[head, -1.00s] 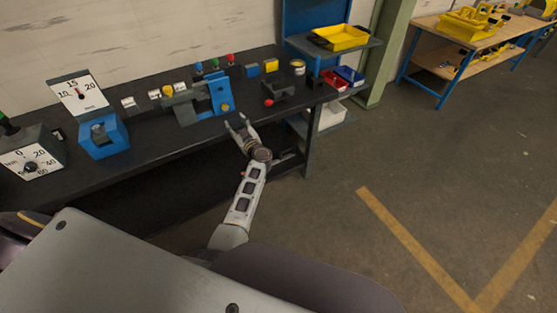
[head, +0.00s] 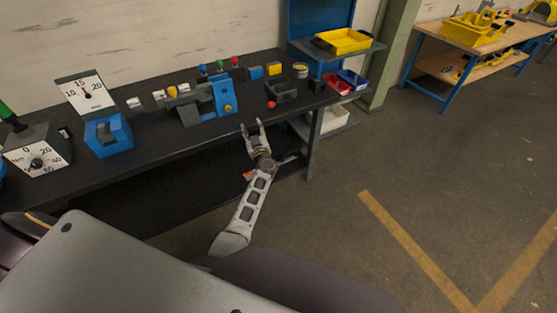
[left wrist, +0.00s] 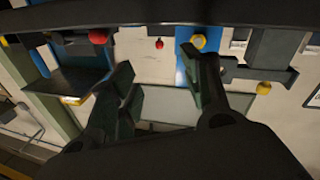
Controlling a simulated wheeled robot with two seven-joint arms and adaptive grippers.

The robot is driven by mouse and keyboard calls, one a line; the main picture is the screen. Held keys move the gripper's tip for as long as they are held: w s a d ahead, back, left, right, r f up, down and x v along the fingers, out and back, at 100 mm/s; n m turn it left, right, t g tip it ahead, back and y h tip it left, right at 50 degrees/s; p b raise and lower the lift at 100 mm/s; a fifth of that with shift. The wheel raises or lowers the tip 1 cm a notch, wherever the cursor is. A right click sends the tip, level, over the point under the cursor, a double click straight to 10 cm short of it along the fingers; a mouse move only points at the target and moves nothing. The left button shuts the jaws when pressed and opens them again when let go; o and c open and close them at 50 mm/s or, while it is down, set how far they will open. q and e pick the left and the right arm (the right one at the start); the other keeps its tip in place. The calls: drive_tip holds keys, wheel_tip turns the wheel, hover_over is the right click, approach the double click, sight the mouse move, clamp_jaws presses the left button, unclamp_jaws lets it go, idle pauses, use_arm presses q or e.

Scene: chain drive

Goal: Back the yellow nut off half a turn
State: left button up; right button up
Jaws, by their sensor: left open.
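A small yellow nut (head: 228,107) sits on the front face of a blue upright block (head: 220,93) on the black bench. In the left wrist view the yellow nut (left wrist: 199,42) shows at the top, against the blue block (left wrist: 184,62). My left gripper (head: 251,125) is open and empty, in front of the bench edge, below and a little right of the nut, apart from it. In the left wrist view its two fingers (left wrist: 160,82) are spread with nothing between them. My right gripper is not in view.
A grey bracket (head: 183,101) adjoins the blue block, with a yellow knob (head: 172,92) above. A dark fixture with a red knob (head: 271,104) stands to the right. Blue (head: 108,138) and grey (head: 38,150) gauge boxes stand left. Open floor lies right of the bench.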

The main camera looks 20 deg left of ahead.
use_arm(q)
drive_tip(key=d+f+m+t+h+b, duration=0.1)
drive_tip(key=d+f+m+h+b, duration=0.1)
drive_tip(key=d+f+m+h, duration=0.4)
drive_tip(key=shift+s+d+f+h+b, duration=0.3)
drive_tip(key=shift+d+f+h, duration=1.6)
drive_tip(key=shift+d+f, duration=1.45)
drive_tip(key=shift+a+f, duration=0.45)
drive_tip(key=shift+a, duration=0.15)
